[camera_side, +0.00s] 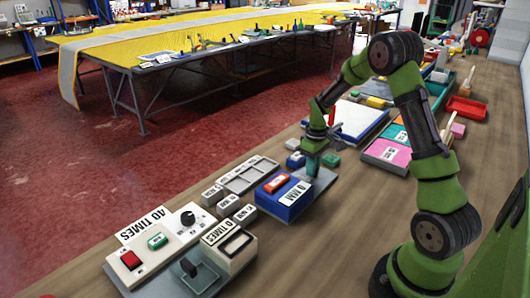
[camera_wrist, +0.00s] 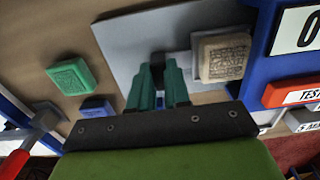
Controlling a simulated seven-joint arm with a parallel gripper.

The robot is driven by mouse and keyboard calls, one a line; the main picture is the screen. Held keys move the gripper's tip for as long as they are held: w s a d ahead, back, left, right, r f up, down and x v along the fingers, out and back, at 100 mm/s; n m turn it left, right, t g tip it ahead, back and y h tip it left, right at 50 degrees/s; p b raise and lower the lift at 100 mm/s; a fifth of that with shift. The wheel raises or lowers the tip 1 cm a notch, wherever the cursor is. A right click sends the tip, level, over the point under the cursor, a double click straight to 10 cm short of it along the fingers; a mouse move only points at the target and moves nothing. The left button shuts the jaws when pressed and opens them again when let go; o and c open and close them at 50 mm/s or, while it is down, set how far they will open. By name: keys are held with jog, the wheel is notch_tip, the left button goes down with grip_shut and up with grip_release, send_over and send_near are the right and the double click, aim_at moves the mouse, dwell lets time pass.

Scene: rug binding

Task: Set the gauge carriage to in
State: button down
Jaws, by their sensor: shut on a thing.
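The gauge is a blue box with a "0 MM" display (camera_side: 294,193) and a red button; in the wrist view its blue side (camera_wrist: 257,55) and red TEST button (camera_wrist: 294,92) show at the right. A light grey plate (camera_wrist: 125,38) extends from it. My gripper (camera_wrist: 158,76) is over this plate, its green fingers shut on a small dark upright piece, which looks like the gauge carriage's grip. The fingers hide most of it. A beige block with a printed face (camera_wrist: 222,57) sits on the plate between my fingers and the blue box. In the side view my gripper (camera_side: 312,168) is right beside the box.
A green block (camera_wrist: 74,76) and a blue block (camera_wrist: 98,107) lie on the wooden bench near the plate. A grey tray (camera_side: 247,175) and a "40 TIMES" control panel (camera_side: 160,245) with a red switch are to the left.

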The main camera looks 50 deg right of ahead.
jog(key=a, duration=0.6)
jog(key=c, duration=1.1)
grip_release()
jog(key=shift+a, duration=0.1)
